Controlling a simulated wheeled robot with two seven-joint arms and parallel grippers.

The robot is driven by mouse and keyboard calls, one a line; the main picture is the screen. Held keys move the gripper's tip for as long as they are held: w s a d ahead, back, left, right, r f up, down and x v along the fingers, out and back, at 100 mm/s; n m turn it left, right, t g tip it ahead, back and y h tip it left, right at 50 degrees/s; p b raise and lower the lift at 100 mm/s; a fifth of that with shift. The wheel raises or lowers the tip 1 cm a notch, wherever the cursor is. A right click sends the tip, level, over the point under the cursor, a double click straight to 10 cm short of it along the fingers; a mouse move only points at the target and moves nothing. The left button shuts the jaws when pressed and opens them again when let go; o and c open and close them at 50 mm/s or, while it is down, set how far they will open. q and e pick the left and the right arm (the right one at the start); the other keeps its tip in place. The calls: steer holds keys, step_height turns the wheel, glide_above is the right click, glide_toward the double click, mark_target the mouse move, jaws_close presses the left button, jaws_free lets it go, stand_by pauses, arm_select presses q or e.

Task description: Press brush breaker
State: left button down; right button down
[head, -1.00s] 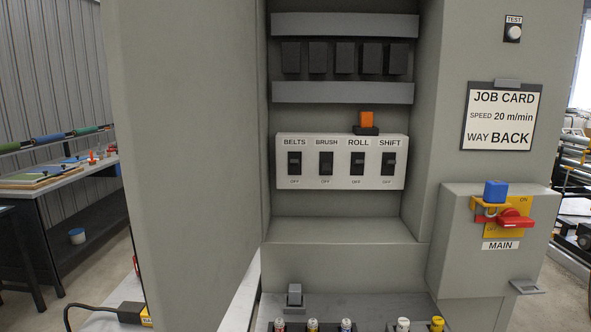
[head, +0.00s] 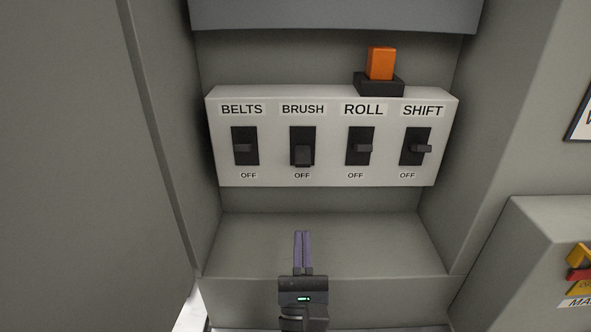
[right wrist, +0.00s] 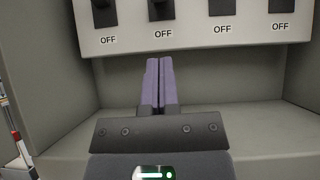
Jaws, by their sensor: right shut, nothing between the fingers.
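The BRUSH breaker (head: 302,146) is the second black switch from the left on a pale panel (head: 330,180). Its lever sits lower than the other levers, down toward the OFF label. The lower end of this breaker also shows at the top of the right wrist view (right wrist: 161,9). My right gripper (head: 302,234) has purple fingers pressed together, with nothing between them. It is below the BRUSH breaker and its OFF label, apart from the panel, with the fingers pointing toward the panel. My left gripper is not in view.
The BELTS (head: 244,147), ROLL (head: 360,147) and SHIFT (head: 415,147) breakers flank it closely. An orange block on a black base (head: 380,65) stands on top of the panel. Cabinet walls close in both sides, with a grey ledge (head: 390,245) below.

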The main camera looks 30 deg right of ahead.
mark_target(303, 156)
steer(key=shift+m, duration=0.3)
steer(key=p+x, duration=0.1)
steer(key=x, duration=0.4)
steer(key=p+x, duration=0.2)
steer(key=x, duration=0.2)
steer(key=shift+d+r, duration=0.15)
steer(key=shift+r, duration=0.35)
